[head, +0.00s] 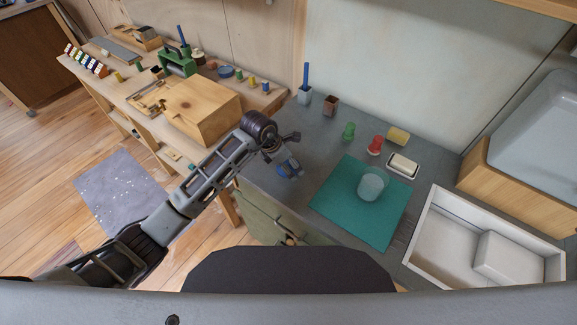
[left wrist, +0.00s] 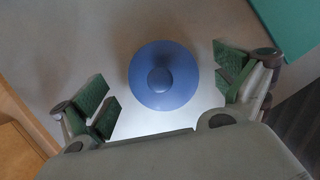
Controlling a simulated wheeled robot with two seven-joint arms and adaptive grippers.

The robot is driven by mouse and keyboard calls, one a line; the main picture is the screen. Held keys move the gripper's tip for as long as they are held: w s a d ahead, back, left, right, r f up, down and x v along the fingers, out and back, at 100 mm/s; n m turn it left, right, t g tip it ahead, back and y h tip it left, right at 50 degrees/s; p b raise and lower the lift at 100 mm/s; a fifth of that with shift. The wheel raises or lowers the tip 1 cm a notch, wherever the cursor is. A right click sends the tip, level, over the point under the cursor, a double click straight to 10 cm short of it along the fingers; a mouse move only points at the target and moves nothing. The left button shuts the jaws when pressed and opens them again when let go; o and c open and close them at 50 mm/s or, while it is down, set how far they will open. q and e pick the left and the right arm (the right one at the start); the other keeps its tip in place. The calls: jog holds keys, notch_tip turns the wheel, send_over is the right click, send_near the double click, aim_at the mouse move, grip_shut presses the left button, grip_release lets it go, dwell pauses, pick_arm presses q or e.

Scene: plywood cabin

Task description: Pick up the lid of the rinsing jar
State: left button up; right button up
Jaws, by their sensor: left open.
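The lid (head: 288,170) is a round blue disc with a knob, lying on the grey worktop left of the green mat. It also shows in the left wrist view (left wrist: 163,88), whole and centred between my fingers. A translucent pale jar (head: 371,186), which looks like the rinsing jar, stands open on the green mat (head: 335,205). My left gripper (head: 282,152) is open and empty over the lid, with green-padded fingers on either side of it and apart from it. In the head view the gripper partly hides the lid. My right gripper does not show.
Red (head: 375,146) and green (head: 348,131) pieces, a yellow sponge (head: 398,136) and a white dish (head: 403,165) stand behind the mat. A white tray (head: 428,225) lies at the right. A wooden box (head: 200,110) sits on the left bench.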

pick_arm(q)
jog(key=shift+w+d+f, duration=0.1)
jog(key=shift+d+f, duration=0.05)
jog(key=shift+f, duration=0.3)
jog(key=c, duration=0.9)
